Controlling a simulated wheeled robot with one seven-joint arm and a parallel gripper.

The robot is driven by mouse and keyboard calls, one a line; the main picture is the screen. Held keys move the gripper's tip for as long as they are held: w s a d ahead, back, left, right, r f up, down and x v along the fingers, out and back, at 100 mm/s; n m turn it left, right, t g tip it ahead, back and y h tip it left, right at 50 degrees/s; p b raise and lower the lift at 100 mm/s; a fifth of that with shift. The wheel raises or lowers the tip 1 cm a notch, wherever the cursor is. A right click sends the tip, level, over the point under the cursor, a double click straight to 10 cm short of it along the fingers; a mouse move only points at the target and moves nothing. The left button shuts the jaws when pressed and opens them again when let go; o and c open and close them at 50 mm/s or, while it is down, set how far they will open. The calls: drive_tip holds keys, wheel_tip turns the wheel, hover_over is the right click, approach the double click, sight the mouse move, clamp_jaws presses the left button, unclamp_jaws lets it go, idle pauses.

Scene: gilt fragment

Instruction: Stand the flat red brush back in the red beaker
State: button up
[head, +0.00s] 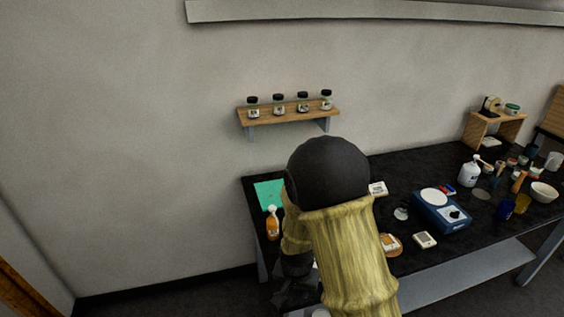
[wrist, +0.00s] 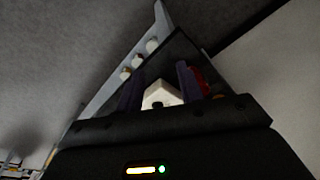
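My gripper (wrist: 160,84) shows in the wrist view as two dark purple fingers standing apart. The gap between them holds nothing I can make out; a pale block-like thing shows beyond it. A small red shape (wrist: 204,82) is just right of the right finger; I cannot tell whether it is the brush or the beaker. In the head view my gripper hangs low at the bench's left front, dark and mostly hidden by my yellow-sleeved arm. I cannot pick out the flat red brush or the red beaker for certain in the head view.
The black bench (head: 397,175) runs right along the wall. An orange bottle (head: 272,224) and a green mat (head: 268,193) are at its left end. A blue device (head: 440,212), white bottle (head: 469,173), blue cup (head: 505,210) and bowl (head: 544,192) crowd the right. A wall shelf (head: 288,116) holds jars.

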drive_tip(key=s+d+r+n+b, duration=0.1)
drive_tip(key=s+d+r+n, duration=0.2)
drive_tip(key=s+d+r, duration=0.7)
wheel_tip(320, 180, up, 3)
drive_tip(key=shift+s+d+r+t, duration=0.15)
drive_tip(key=shift+s+d+t, duration=0.2)
drive_tip(key=shift+d, duration=0.4)
drive_tip(key=shift+w, duration=0.2)
